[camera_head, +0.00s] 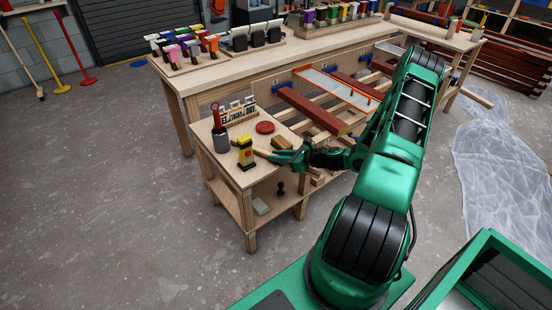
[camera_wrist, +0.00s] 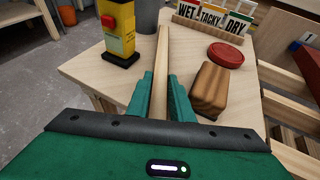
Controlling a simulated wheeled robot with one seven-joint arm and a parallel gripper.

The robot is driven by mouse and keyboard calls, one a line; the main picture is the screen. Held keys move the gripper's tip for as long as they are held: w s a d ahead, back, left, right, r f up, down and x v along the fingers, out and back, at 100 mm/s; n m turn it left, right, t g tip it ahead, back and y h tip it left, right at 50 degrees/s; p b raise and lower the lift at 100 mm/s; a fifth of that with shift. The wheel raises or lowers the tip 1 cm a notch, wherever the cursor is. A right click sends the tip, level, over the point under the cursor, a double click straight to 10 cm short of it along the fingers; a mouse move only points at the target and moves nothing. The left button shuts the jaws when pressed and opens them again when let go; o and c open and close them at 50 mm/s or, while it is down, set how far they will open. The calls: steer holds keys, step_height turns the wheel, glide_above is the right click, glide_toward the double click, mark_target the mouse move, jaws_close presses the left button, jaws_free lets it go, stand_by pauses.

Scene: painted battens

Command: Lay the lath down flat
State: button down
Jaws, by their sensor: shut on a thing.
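The lath (camera_wrist: 161,75) is a narrow strip of pale bare wood in the wrist view. It runs from between my fingers away over the small side table (camera_wrist: 95,68). My gripper (camera_wrist: 160,100) is shut on it, with one green finger on each side. In the head view my gripper (camera_head: 280,157) is over the right part of the side table (camera_head: 222,160), and a short end of the lath (camera_head: 261,152) shows left of the fingers. I cannot tell whether the lath touches the tabletop. Its near end is hidden by my gripper.
A yellow container (camera_wrist: 118,35) stands left of the lath, beside a grey pot (camera_wrist: 144,16). A brown wooden block (camera_wrist: 210,88), a red disc (camera_wrist: 225,54) and a WET/TACKY/DRY sign (camera_wrist: 212,20) are to its right. A rack with red battens (camera_head: 314,108) lies beyond.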

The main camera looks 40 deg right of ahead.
steer(key=shift+f, duration=0.25)
steer(key=c, duration=1.8)
jaws_free()
steer(key=shift+f, duration=0.1)
steer(key=shift+c, duration=0.2)
